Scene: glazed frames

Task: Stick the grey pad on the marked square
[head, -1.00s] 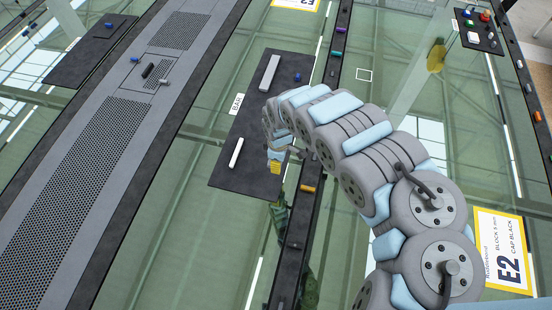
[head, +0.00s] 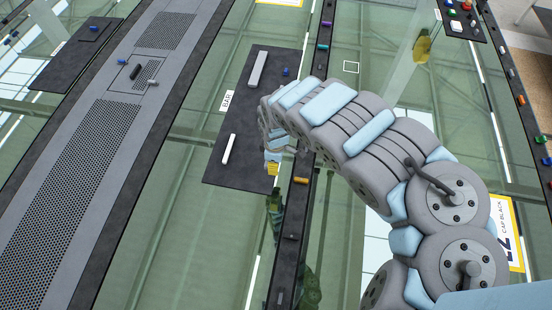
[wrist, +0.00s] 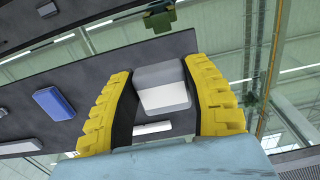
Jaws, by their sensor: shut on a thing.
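The grey pad (wrist: 163,75) is a small grey block with a pale face, seen in the wrist view between the yellow fingers of my gripper (wrist: 165,95). Both fingers press on its sides. In the head view my gripper (head: 272,168) shows only as a small yellow tip over the right part of the dark mat; the pad is hidden there. The marked square (head: 351,67) is a thin white outline on the green glass, to the right of the dark rail and up-right of my gripper. It looks empty.
The dark mat (head: 225,175) holds a grey bar (head: 257,70), a white bar (head: 229,149) and a blue piece (head: 285,72). A dark rail (head: 290,240) with small coloured parts, including an orange one (head: 301,181), runs beside it. The glass around the square is clear.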

